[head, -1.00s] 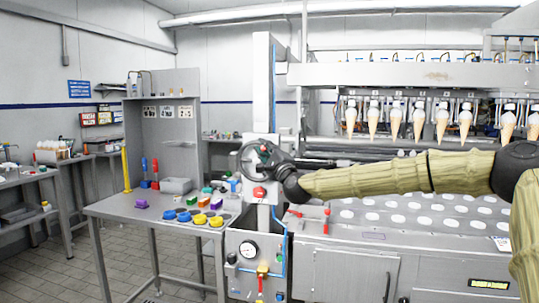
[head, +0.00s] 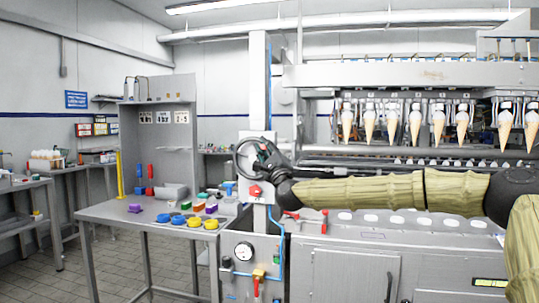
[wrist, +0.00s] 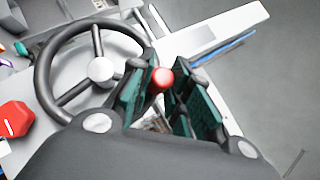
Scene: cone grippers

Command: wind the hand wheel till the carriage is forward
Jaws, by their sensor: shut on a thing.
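The dark hand wheel (head: 249,160) is on the pale upright panel left of the machine. In the wrist view the wheel (wrist: 98,70) shows its spokes, light hub and a red knob (wrist: 163,79) by the rim. My gripper (head: 264,152) is at the wheel's right side. In the wrist view my gripper (wrist: 164,72) has its green-padded fingers on both sides of the knob, shut on it. The overhead beam (head: 400,75) has a row of cones (head: 392,123) hanging below it; I cannot tell for sure which part is the carriage.
A red stop button (head: 255,191) sits just below the wheel. A bench (head: 120,212) with coloured parts and a grey bin stands to the left. The machine's top (head: 365,219) with white round spots lies below my arm. The floor in front of the bench is clear.

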